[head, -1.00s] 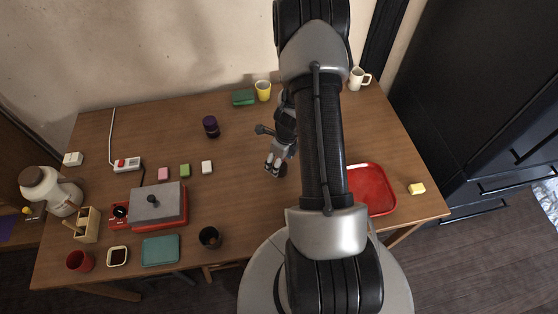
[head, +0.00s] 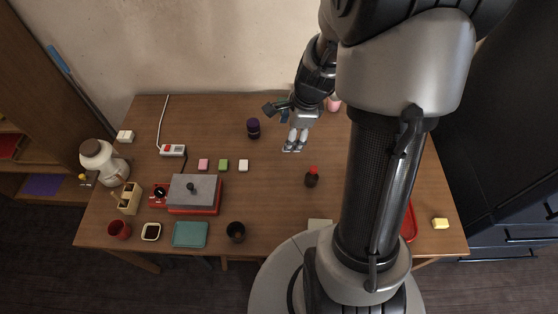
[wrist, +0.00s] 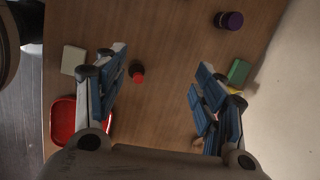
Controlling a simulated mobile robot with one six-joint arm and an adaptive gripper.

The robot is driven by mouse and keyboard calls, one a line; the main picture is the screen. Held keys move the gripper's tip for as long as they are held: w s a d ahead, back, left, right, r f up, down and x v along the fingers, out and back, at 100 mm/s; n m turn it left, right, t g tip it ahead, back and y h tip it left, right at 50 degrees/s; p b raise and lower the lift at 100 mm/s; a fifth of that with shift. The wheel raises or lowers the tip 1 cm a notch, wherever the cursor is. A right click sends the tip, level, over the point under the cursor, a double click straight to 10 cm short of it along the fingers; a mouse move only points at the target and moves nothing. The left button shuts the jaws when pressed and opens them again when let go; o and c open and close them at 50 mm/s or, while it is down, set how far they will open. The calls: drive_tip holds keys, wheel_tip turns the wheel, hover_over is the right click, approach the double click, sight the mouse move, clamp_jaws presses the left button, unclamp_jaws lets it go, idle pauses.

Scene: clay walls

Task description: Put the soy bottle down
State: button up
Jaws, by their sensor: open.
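The soy bottle (head: 311,179), small and dark with a red cap, stands upright on the wooden table, right of the middle. It also shows from above in the wrist view (wrist: 137,73), between the fingers in the picture but well beyond them. My gripper (head: 293,149) is open and empty, over the back part of the table, behind and to the left of the bottle in the head view. Its two blue-padded fingers (wrist: 160,80) are spread wide in the wrist view and touch nothing.
A purple-lidded jar (head: 253,128) stands left of my gripper. Small pink, green and white blocks (head: 243,166) lie farther left, near a red-and-grey appliance (head: 194,194). A red tray (wrist: 62,118) is partly hidden by my arm. Bare table surrounds the bottle.

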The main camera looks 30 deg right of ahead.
drive_tip(key=s+a+r+n+t, duration=0.1)
drive_tip(key=s+a+r+n, duration=0.3)
drive_tip(key=a+r+n, duration=0.25)
drive_tip(key=s+a+r+n, duration=0.3)
drive_tip(key=a+r+n, duration=0.2)
drive_tip(key=r+n, duration=0.25)
drive_tip(key=s+a+r+n, duration=0.3)
drive_tip(key=s+r+n, duration=0.1)
drive_tip(key=s+n, duration=0.5)
drive_tip(key=shift+s+a+r+t+h, duration=0.15)
drive_tip(key=shift+s+r+t+h, duration=0.2)
drive_tip(key=shift+s, duration=0.25)
drive_tip(key=shift+f, duration=0.1)
